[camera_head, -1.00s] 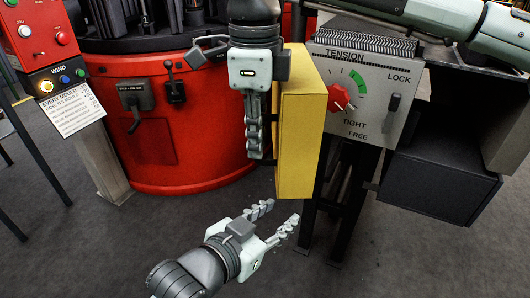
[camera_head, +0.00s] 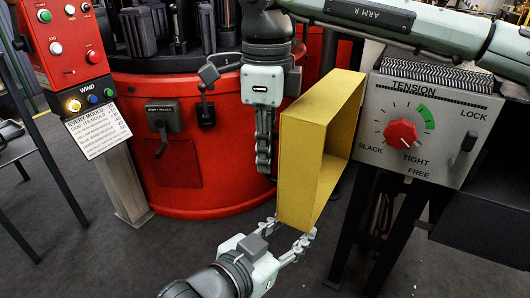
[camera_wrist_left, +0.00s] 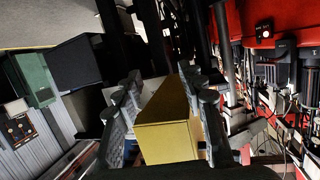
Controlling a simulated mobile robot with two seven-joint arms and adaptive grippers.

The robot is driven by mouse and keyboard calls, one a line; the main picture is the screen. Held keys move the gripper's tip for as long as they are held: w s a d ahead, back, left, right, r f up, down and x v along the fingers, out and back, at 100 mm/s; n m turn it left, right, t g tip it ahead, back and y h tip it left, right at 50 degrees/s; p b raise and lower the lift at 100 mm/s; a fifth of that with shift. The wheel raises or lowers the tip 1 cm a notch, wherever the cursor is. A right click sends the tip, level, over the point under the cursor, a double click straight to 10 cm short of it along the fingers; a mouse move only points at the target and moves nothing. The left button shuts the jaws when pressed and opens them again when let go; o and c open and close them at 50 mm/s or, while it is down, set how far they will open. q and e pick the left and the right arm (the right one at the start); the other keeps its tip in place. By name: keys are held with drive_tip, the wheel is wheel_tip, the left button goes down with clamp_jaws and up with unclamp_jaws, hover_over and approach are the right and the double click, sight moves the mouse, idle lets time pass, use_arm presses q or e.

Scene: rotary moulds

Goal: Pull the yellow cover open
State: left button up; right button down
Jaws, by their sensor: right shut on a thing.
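The yellow cover (camera_head: 293,160) is a tall box-like shell beside the tension panel, tilted so that its hollow inside shows. My right gripper (camera_head: 264,170) comes down from above at the cover's left edge and is shut; the cover hides part of the grip. My left gripper (camera_head: 290,240) is at the cover's lower end, with its fingers apart on either side of the lower corner. In the left wrist view the cover (camera_wrist_left: 168,140) lies between the two spread fingers; whether they touch it is unclear.
The grey tension panel (camera_head: 450,112) with its red knob (camera_head: 401,133) stands right of the cover. A red round machine base (camera_head: 190,185) with black levers is behind on the left. A red control box (camera_head: 70,42) stands far left. Dark floor is free in front.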

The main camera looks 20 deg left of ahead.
drive_tip(key=shift+w+r, duration=0.1)
drive_tip(key=shift+w, duration=0.15)
drive_tip(key=c, duration=1.6)
unclamp_jaws()
wheel_tip(320, 180, up, 12)
drive_tip(key=shift+f, duration=0.1)
